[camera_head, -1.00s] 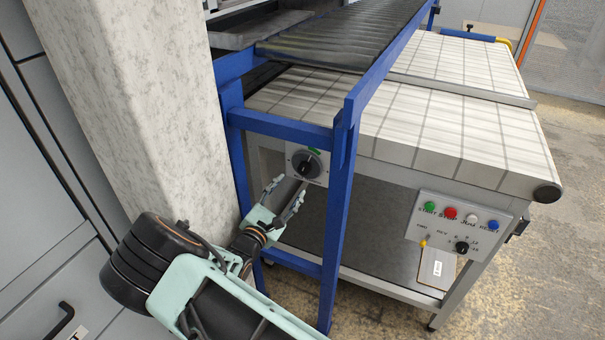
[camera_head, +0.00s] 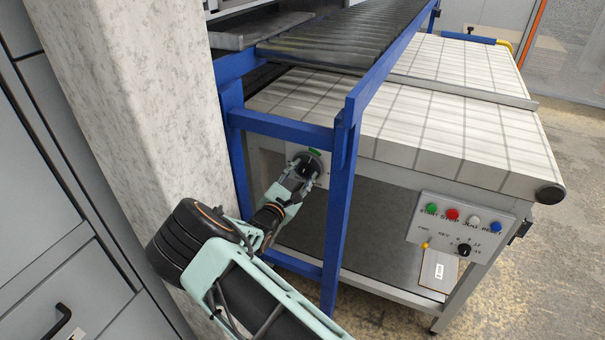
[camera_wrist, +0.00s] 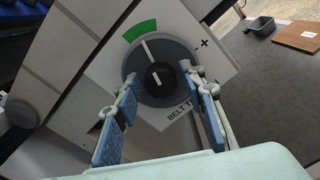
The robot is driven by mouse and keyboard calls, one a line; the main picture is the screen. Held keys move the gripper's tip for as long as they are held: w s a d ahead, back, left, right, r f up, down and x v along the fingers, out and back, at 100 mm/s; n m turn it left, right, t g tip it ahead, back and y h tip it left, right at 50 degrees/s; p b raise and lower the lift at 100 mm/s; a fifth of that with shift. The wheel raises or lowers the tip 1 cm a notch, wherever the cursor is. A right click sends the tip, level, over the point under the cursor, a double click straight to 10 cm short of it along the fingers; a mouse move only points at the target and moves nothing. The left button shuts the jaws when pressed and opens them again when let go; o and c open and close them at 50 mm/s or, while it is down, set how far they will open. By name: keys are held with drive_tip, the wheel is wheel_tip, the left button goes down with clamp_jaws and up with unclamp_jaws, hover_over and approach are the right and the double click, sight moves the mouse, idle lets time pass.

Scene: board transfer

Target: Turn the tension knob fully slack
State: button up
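The tension knob (camera_head: 306,166) is a dark round dial on a white plate under the blue frame. In the wrist view the knob (camera_wrist: 160,72) has a white pointer line toward the upper left, near a green arc mark (camera_wrist: 139,30) on the plate. A "+" mark and "BELT T..." lettering show on the plate; the rest of the lettering is hidden. My gripper (camera_head: 293,184) reaches in front of the knob. In the wrist view its two blue-padded fingers (camera_wrist: 161,85) are apart, one on each side of the knob's lower part. I cannot tell whether they touch it.
A blue frame post (camera_head: 340,210) stands just right of my gripper, and a pale column (camera_head: 150,130) stands to the left. A control panel (camera_head: 459,229) with coloured buttons is at the right. A crossbar (camera_head: 280,127) runs above the knob.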

drive_tip(key=c, duration=0.8)
drive_tip(key=shift+n, duration=0.3)
drive_tip(key=n+p, duration=0.2)
drive_tip(key=n, duration=0.2)
drive_tip(key=shift+a+r, duration=0.1)
drive_tip(key=n+p, duration=0.1)
drive_tip(key=n, duration=0.5)
drive_tip(key=shift+n, duration=0.3)
drive_tip(key=n+p, duration=0.1)
drive_tip(key=n, duration=0.5)
drive_tip(key=shift+w+a, duration=0.1)
drive_tip(key=shift+a, duration=0.05)
drive_tip(key=n, duration=0.3)
drive_tip(key=n+p, duration=0.1)
drive_tip(key=n, duration=0.2)
drive_tip(key=shift+f+n, duration=0.2)
drive_tip(key=shift+n, duration=0.1)
drive_tip(key=o, duration=1.1)
